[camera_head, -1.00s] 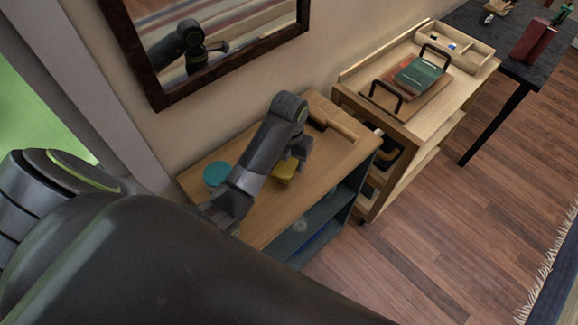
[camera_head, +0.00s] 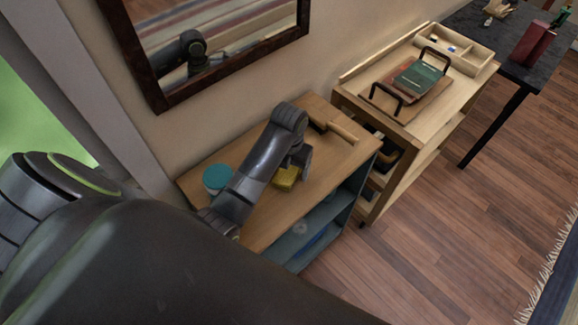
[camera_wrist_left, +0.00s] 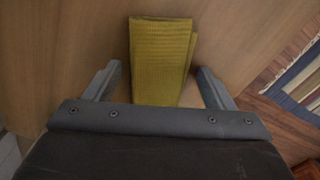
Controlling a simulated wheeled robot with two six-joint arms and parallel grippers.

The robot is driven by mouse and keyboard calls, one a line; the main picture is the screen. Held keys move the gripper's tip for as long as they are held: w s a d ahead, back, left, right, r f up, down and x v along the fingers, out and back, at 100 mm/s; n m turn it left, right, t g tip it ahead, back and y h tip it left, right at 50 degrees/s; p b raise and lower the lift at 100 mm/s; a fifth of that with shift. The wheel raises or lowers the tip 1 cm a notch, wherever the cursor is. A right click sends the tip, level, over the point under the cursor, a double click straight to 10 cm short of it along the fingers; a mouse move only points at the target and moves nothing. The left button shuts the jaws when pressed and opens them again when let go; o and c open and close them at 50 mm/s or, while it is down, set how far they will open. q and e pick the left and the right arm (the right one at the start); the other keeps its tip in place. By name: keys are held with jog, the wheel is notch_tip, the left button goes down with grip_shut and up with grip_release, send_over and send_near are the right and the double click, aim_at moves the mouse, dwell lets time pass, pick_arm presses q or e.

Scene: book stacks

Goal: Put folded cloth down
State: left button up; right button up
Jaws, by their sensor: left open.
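The yellow folded cloth (camera_head: 286,177) lies on the wooden top of a low shelf unit (camera_head: 327,178). In the left wrist view the cloth (camera_wrist_left: 160,55) lies flat on the wood, its near end reaching between my two fingers. My left gripper (camera_wrist_left: 158,82) is open, with a finger on each side of the cloth and a visible gap on both sides. In the head view the gripper is mostly hidden behind its own arm, just above the cloth. My right gripper is not in view.
A round teal-lidded container (camera_head: 217,178) and a wooden brush-like object (camera_head: 333,126) share the shelf top. A wooden cart (camera_head: 456,101) with a tray of books (camera_head: 418,78) stands to the right. A framed mirror (camera_head: 205,45) hangs above.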

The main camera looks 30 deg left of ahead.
pick_arm(q)
jog(key=shift+r, duration=0.2)
notch_tip(320, 180, up, 4)
jog(key=shift+r+p, duration=0.2)
jog(key=shift+p, duration=0.15)
notch_tip(320, 180, up, 8)
jog(key=p, duration=0.7)
jog(key=shift+f, duration=0.2)
